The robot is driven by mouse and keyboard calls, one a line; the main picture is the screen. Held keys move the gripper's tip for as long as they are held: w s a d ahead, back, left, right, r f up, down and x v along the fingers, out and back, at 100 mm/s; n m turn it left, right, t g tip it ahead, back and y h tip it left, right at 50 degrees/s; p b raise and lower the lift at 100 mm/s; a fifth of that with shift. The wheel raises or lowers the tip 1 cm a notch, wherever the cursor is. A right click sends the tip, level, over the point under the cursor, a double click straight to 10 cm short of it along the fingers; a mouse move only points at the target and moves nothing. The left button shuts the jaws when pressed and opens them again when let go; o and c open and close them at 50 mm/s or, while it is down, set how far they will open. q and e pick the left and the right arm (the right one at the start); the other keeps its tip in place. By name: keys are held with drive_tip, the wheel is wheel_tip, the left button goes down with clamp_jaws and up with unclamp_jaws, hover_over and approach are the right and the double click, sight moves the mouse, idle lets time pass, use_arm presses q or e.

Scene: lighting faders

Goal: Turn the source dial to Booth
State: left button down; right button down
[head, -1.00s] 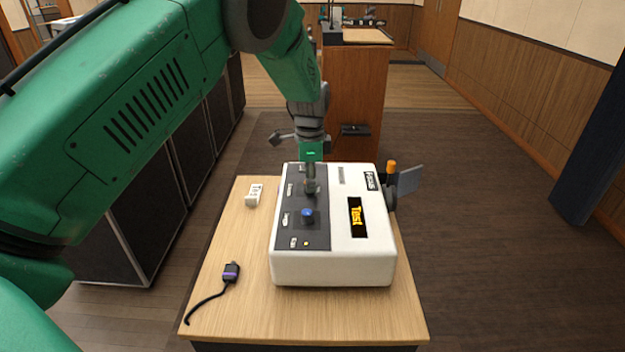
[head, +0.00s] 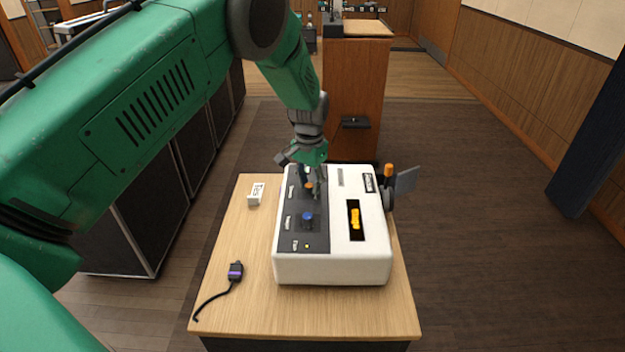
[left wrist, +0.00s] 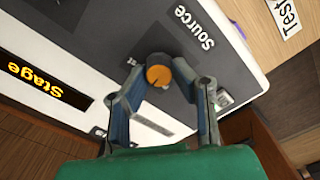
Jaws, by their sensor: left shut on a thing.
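The source dial is a round orange-topped knob (left wrist: 158,76) beside the "Source" label, on the dark panel of a white console (head: 360,270). In the head view its orange top (head: 309,186) shows between my left fingers. My left gripper (head: 311,188) reaches down from above and is shut on the dial; in the left wrist view its two fingers (left wrist: 160,82) stand on either side of the knob. The display (left wrist: 42,82) reads "Stage" in the left wrist view; its orange text is too small to read in the head view. My right gripper is out of view.
A blue knob (head: 307,218) sits nearer on the same panel. A crank with an orange handle (head: 388,170) sticks out at the console's right. A white label block (head: 256,194) and a black-and-purple corded stick (head: 236,271) lie on the wooden table (head: 300,317), left of the console.

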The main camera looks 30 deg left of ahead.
sight(309, 184)
use_arm(q)
drive_tip(key=n, duration=0.4)
drive_tip(key=n+p, duration=0.1)
drive_tip(key=n, duration=0.2)
drive_tip(key=shift+s+f, duration=0.35)
drive_tip(key=shift+s, duration=0.05)
idle(0.3)
drive_tip(key=c, duration=1.3)
unclamp_jaws()
drive_tip(key=shift+c, duration=0.2)
drive_tip(key=shift+r, duration=0.1)
drive_tip(key=shift+w+r, duration=0.15)
drive_tip(key=shift+w, duration=0.05)
drive_tip(key=shift+r, duration=0.35)
wheel_tip(309, 184, up, 11)
